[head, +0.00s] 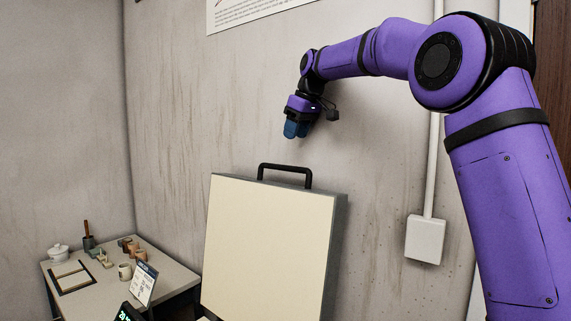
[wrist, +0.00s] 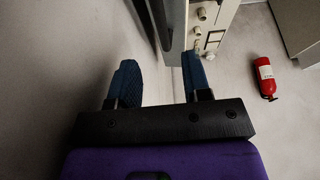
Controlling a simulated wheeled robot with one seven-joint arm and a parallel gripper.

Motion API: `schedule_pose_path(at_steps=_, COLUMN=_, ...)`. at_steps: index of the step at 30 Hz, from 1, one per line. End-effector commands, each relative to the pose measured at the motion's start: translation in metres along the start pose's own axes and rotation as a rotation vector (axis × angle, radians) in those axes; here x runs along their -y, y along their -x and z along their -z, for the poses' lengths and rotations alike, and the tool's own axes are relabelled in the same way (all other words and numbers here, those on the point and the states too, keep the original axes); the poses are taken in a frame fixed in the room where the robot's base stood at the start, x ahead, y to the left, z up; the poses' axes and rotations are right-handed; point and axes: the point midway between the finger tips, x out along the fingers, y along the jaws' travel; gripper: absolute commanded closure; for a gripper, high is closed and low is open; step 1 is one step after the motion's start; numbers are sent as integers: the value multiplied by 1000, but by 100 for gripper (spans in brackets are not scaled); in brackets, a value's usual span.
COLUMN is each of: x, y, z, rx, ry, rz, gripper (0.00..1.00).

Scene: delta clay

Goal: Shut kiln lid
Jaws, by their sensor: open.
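The kiln lid (head: 268,250) stands raised and upright in the head view, its cream inner face toward me and its grey edge on the right. A black handle (head: 285,167) sits on its top edge. The kiln body below is mostly out of the picture. My gripper (head: 297,130) is above the handle and apart from it, pointing down near the wall. In the wrist view my gripper (wrist: 160,80) has its two blue fingers spread with nothing between them.
A side table (head: 180,277) at left holds small pots, a frame and a sign card (head: 143,283). A lit display (head: 130,312) shows at the bottom. A wall box (head: 425,239) with conduit is at right.

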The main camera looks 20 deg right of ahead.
Motion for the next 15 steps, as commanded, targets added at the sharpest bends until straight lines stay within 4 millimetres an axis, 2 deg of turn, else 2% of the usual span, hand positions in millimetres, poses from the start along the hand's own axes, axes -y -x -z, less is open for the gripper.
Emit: schedule_pose_path(at_steps=15, x=1, y=-82, z=-1, rx=2, ry=-1, rz=1, gripper=56)
